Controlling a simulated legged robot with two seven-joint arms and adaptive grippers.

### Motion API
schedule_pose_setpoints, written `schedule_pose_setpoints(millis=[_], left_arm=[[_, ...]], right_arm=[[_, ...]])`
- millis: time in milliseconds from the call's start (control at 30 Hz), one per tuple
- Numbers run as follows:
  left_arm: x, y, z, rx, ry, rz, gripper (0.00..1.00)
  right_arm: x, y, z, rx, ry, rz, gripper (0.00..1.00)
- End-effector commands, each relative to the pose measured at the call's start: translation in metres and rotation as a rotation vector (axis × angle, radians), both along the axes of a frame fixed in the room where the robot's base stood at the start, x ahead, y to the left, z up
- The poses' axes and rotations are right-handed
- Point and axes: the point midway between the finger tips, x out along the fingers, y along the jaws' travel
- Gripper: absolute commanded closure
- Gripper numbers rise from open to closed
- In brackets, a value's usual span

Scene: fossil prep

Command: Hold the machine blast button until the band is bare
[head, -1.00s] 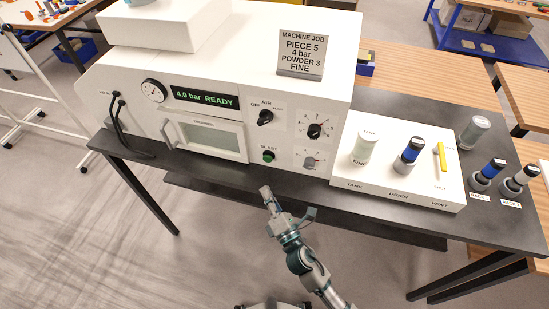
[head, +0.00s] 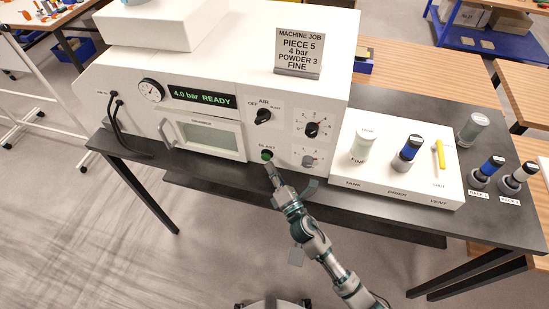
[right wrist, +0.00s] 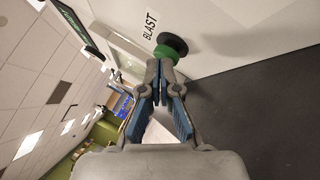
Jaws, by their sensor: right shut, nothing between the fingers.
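The white blasting machine (head: 215,112) stands on a dark bench. Its green blast button (head: 267,155) is on the front panel under the word BLAST. My right gripper (head: 269,168) is shut and empty, with its tips right at the button. In the right wrist view the green button with its dark collar (right wrist: 168,51) is just beyond the fingertips (right wrist: 160,64); I cannot tell whether they touch it. The display (head: 202,97) reads "4.0 bar READY". The chamber door (head: 208,138) is closed, and no band can be made out through its window. My left gripper is not in view.
A job sign (head: 300,54) on the machine reads Piece 5, 4 bar, Powder 3, Fine. The air knob (head: 263,116) and two other dials are near the button. A white tank, drier and vent block (head: 398,180) stands to the right, with several bottles beyond.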

Motion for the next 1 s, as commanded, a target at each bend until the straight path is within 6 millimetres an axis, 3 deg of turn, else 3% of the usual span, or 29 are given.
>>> schedule_pose_setpoints(millis=[167,500,833,1000], left_arm=[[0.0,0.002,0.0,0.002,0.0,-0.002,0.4],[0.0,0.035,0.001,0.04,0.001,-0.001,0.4],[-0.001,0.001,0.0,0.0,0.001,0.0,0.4],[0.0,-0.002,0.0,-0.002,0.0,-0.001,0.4]], right_arm=[[0.001,0.008,0.0,-0.005,0.001,0.002,1.0],[0.001,-0.011,0.0,0.012,0.001,0.001,1.0],[0.001,-0.003,0.0,0.005,0.0,0.001,1.0],[0.001,0.005,0.0,-0.002,0.001,0.002,1.0]])
